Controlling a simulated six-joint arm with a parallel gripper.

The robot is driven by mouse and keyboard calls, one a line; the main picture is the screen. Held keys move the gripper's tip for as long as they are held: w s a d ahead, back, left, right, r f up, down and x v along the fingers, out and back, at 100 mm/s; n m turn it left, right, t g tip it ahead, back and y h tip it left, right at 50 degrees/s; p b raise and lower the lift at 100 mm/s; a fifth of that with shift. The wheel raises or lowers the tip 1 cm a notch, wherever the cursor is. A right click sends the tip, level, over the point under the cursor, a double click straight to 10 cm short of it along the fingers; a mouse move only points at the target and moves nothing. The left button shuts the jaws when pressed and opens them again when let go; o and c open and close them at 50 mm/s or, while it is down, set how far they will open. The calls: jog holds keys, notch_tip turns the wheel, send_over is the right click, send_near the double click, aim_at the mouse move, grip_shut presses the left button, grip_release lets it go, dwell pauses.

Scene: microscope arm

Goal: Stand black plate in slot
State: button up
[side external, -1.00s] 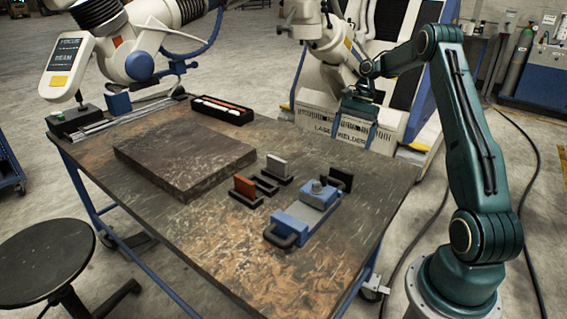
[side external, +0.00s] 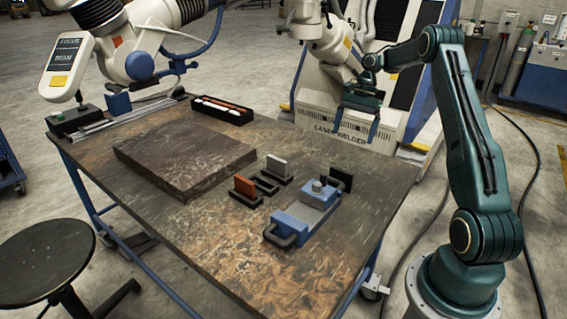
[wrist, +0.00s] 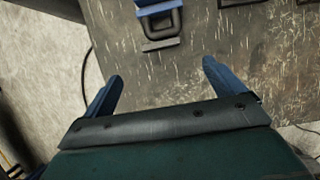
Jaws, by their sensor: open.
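The black plate (side external: 341,178) stands upright at the far right end of the blue fixture (side external: 300,218). A thin grey bar (wrist: 158,45) beside a dark loop handle in the wrist view looks like its top edge. An empty black slot holder (side external: 266,186) sits between an orange plate (side external: 245,186) and a grey plate (side external: 277,166), each standing in its own holder. My gripper (side external: 357,125) is open and empty, above and beyond the black plate, near the table's far right edge. Its two blue fingers (wrist: 161,72) point toward the plate in the wrist view, apart from it.
A thick dark slab (side external: 185,150) lies on the left of the table (side external: 335,262). A black tray with light rods (side external: 222,109) is at the back. A white machine (side external: 350,130) stands behind the table. The table's front right is clear.

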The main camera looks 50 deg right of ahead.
jog(key=s+a+r+n+t+h, duration=0.1)
jog(key=a+r+n, duration=0.3)
jog(key=a+r, duration=0.55)
jog(key=a+r+n+t+h, duration=0.1)
jog(key=a+r+n, duration=0.4)
jog(key=a, duration=0.7)
jog(key=s+a+r+n+t+h, duration=0.15)
jog(key=s+a+r+n, duration=0.25)
jog(key=s+a, duration=0.5)
jog(key=s+a+f+n+t, duration=0.2)
jog(key=s+n, duration=0.3)
jog(key=s, duration=0.5)
jog(key=shift+a+f+h, duration=0.35)
jog(key=shift+f+h, duration=0.1)
jog(key=shift+f, duration=0.4)
jog(key=shift+o, duration=0.5)
